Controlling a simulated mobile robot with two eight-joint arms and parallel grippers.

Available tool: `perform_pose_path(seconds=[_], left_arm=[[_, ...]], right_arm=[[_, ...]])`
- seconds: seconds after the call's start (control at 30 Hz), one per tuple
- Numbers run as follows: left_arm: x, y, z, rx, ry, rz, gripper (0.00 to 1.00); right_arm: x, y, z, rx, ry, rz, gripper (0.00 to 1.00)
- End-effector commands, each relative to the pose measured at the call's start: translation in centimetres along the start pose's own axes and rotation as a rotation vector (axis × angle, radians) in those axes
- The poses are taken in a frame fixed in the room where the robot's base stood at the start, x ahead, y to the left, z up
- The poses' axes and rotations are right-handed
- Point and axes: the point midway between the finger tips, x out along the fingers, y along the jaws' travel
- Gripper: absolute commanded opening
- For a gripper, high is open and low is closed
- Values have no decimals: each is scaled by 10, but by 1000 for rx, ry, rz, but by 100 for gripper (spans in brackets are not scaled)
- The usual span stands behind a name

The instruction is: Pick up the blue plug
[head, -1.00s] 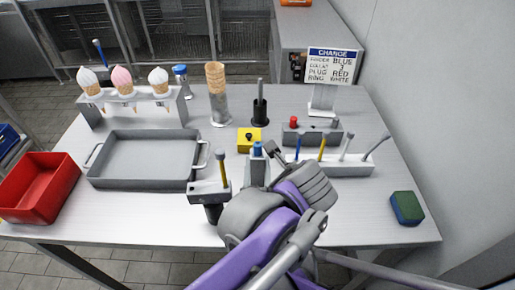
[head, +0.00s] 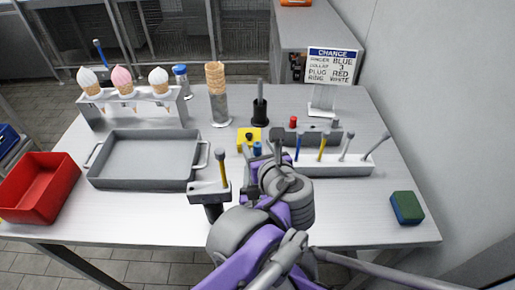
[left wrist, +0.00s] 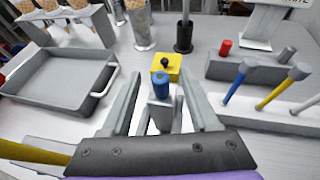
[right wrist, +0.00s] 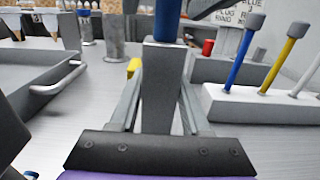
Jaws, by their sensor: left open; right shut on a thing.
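The blue plug (head: 257,149) stands upright on top of a grey upright block, which shows in the right wrist view (right wrist: 163,90). My left gripper (head: 267,150) is open at the plug. In the left wrist view the plug (left wrist: 162,84) shows between its spread fingers, with no clear contact. My right gripper (right wrist: 165,105) is shut on the grey block, below the plug. My arms hide most of the block and the right gripper in the head view.
A yellow block with a black knob (head: 243,145) is just behind the plug. A rack with several upright sticks (head: 345,168) and a red plug (head: 293,122) are to the right. A grey tray (head: 145,182) and a stand with a yellow stick (head: 222,170) are left.

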Motion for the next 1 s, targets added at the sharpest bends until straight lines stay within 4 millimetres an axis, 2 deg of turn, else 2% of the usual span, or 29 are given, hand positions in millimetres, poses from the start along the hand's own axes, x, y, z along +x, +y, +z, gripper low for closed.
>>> perform_pose_path(seconds=[0.13, 0.37, 0.7, 1.0], left_arm=[[14, 0, 0, -1, 0, 1, 62], [14, 0, 0, -1, 1, -1, 62], [14, 0, 0, -1, 1, -1, 0], [14, 0, 0, -1, 1, -1, 0]], right_arm=[[0, 0, 0, 0, 0, 0, 0], [0, 0, 0, 0, 0, 0, 0], [0, 0, 0, 0, 0, 0, 0], [0, 0, 0, 0, 0, 0, 0]])
